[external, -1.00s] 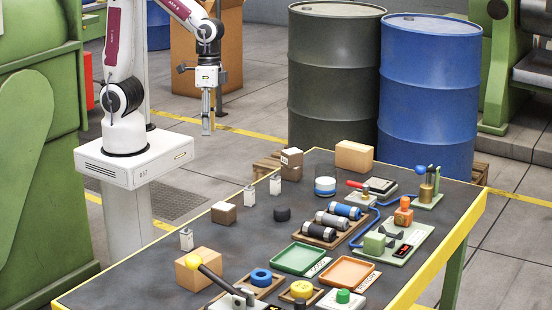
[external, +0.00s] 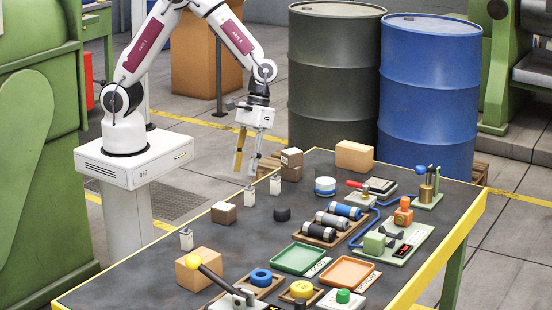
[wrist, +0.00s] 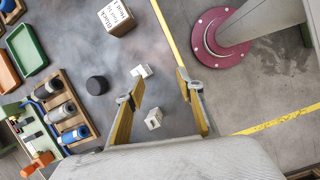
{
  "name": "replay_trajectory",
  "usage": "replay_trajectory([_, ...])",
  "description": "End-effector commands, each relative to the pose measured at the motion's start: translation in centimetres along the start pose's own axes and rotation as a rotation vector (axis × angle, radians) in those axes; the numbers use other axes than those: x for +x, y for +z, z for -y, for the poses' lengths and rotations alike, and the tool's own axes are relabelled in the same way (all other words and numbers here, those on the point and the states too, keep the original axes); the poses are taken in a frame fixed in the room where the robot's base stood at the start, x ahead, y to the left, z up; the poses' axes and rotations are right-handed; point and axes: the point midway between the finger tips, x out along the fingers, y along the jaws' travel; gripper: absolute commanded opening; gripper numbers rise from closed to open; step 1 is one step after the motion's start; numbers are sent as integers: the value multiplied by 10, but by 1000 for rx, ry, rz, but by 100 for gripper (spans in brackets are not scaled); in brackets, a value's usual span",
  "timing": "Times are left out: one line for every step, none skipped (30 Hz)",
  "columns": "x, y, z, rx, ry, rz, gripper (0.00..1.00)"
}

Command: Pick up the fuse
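Two small white blocks with pale tops stand near the table's far left edge, one nearer (external: 249,196) and one farther (external: 275,184). They also show in the wrist view, nearer (wrist: 141,70) and farther (wrist: 153,119). A third similar block (external: 186,239) stands at the left edge. Three banded cylinders (external: 331,219) lie in a wooden tray. I cannot tell for sure which of these is the fuse. My gripper (external: 245,172), with yellow-padded fingers, is open and empty above the table edge near the two white blocks. In the wrist view my gripper (wrist: 156,88) has both blocks roughly between its fingers.
A brown box (external: 223,212) and a dark puck (external: 282,213) stand near the blocks. A small carton (external: 291,160) is just behind. A white-and-blue round container (external: 325,186), green tray (external: 299,258) and orange tray (external: 347,272) are farther right. Bare table lies around the blocks.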

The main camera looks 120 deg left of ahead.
Motion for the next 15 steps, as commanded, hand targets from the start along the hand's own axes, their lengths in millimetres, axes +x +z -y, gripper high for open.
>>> replay_trajectory([3,-3,-6,-44,8,7,37])
replay_trajectory([3,-4,-10,-71,15,10,37])
replay_trajectory([4,-5,-15,-106,24,14,37])
replay_trajectory([3,-6,-19,-129,31,16,37])
replay_trajectory([1,-6,-23,-154,41,17,37])
replay_trajectory([-1,-6,-28,-186,54,19,37])
replay_trajectory([-3,-6,-31,-209,62,20,37])
replay_trajectory([-4,-6,-34,-231,69,22,37])
replay_trajectory([-5,-6,-37,-261,77,25,37])
replay_trajectory([-6,-6,-39,-284,81,28,37])
replay_trajectory([-6,-6,-40,-303,84,30,37])
replay_trajectory([-6,-5,-40,-328,86,33,37])
replay_trajectory([-6,-5,-40,-345,87,35,37])
replay_trajectory([-6,-5,-40,-358,87,36,37])
replay_trajectory([-6,-5,-40,-373,86,36,37])
